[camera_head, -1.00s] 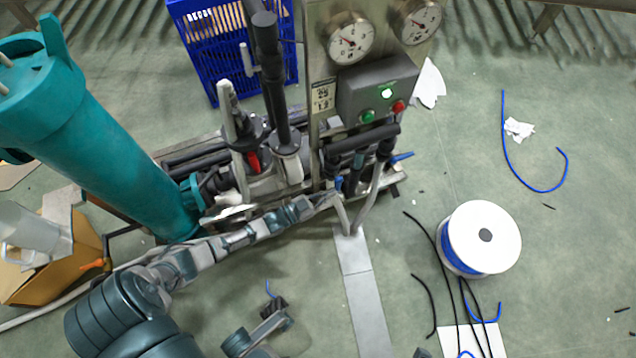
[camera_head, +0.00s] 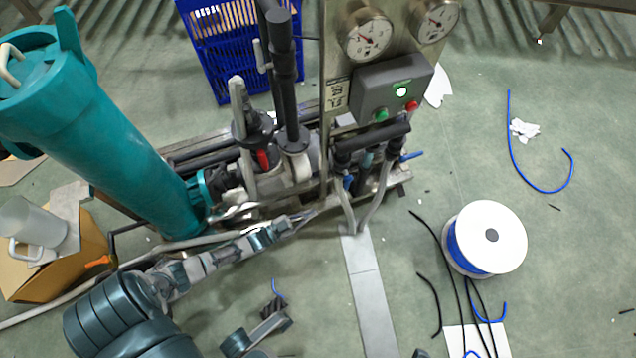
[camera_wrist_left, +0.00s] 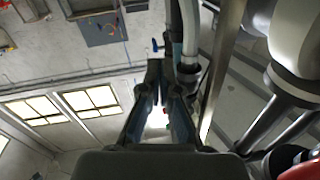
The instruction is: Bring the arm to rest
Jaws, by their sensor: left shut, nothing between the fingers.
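My left arm (camera_head: 170,285) comes in from the lower left of the head view. Its left gripper (camera_head: 308,215) is shut and empty, just in front of the base of the pump stand (camera_head: 400,175), left of the grey hoses (camera_head: 380,195). I cannot tell whether the tips touch the stand. In the left wrist view the left gripper (camera_wrist_left: 157,72) has its fingertips close together, near a pipe (camera_wrist_left: 189,35).
A teal cylinder (camera_head: 110,130) leans over the left side. The gauge panel (camera_head: 392,88) stands behind the gripper. A blue crate (camera_head: 235,65) is at the back. A white cable spool (camera_head: 488,235) stands on the right.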

